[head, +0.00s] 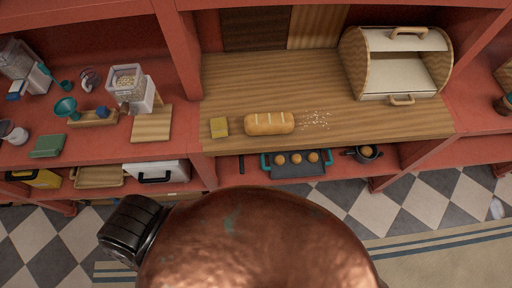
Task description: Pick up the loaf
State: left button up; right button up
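The loaf (269,123) is a golden-brown bread with pale slashes across its top. It lies lengthwise on the wooden counter board (310,85), near its front edge. A small yellow block (219,127) lies just left of it, with a narrow gap, and pale crumbs (316,120) are scattered to its right. Neither of my grippers is seen in the head view, and nothing touches the loaf from above.
An open wooden bread box (398,62) stands at the back right. A tray with rolls (296,162) and a pot (364,153) sit on the lower shelf. A grain mill (132,88) and cutting board (151,123) are left. The board behind the loaf is clear.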

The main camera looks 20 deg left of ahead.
aim_at(277, 123)
jog(key=z, duration=0.1)
jog(key=k, duration=0.25)
jog(key=u, duration=0.8)
jog(key=i, duration=0.8)
jog(key=u, duration=0.95)
